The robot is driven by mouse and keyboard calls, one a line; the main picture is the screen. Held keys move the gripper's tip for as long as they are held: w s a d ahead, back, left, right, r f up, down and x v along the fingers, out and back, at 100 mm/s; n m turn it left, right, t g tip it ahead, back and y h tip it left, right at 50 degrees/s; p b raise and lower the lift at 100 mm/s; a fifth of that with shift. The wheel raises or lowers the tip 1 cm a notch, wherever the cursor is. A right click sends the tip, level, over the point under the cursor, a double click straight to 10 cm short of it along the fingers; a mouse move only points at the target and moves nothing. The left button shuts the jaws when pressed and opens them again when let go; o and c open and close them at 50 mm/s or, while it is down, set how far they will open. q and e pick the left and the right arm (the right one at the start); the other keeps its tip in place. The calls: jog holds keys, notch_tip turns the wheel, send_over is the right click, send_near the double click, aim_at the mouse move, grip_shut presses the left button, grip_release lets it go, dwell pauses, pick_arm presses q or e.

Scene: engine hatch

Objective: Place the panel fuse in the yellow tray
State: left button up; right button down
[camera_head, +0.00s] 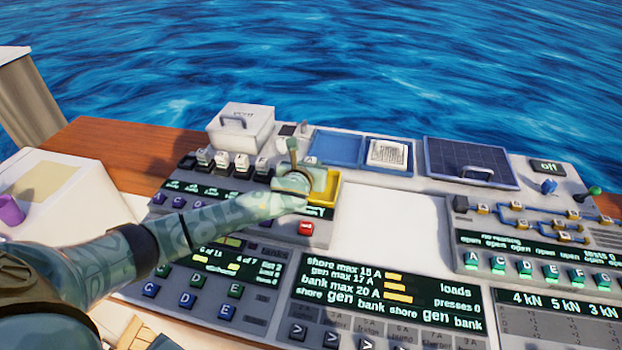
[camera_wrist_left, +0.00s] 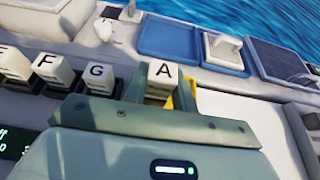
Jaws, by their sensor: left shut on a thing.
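The yellow tray (camera_head: 327,188) is on the console right of a row of black-and-white blocks, partly covered by my left gripper (camera_head: 297,174). In the left wrist view, a white-topped block marked A (camera_wrist_left: 162,73) stands at the far edge of my gripper, with the yellow tray (camera_wrist_left: 184,95) behind and below it. My left gripper is shut on this block, which looks like the fuse. Its lower part is hidden, so I cannot tell whether it touches the tray. My right gripper is not in view.
Blocks marked F (camera_wrist_left: 51,72) and G (camera_wrist_left: 99,79) stand left of the gripper. A white lidded box (camera_head: 240,128) is behind the row. A blue tray (camera_head: 337,147) lies behind the yellow tray, and a red button block (camera_head: 306,229) is in front. A bare white panel (camera_head: 385,225) is to the right.

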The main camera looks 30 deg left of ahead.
pick_arm(q)
notch_tip(320, 180, down, 4)
jog(key=shift+w+r+b, duration=0.1)
jog(key=shift+r+b, duration=0.1)
jog(key=shift+b, duration=0.45)
jog(key=shift+r, duration=0.1)
jog(key=o, duration=1)
jog(key=shift+s+d+r, duration=0.1)
jog(key=shift+s+r, duration=0.1)
jog(key=shift+s, duration=0.05)
jog(key=p+v, duration=0.4)
jog(key=v, duration=0.7)
jog(key=shift+r, duration=0.15)
jog(key=shift+s, duration=0.2)
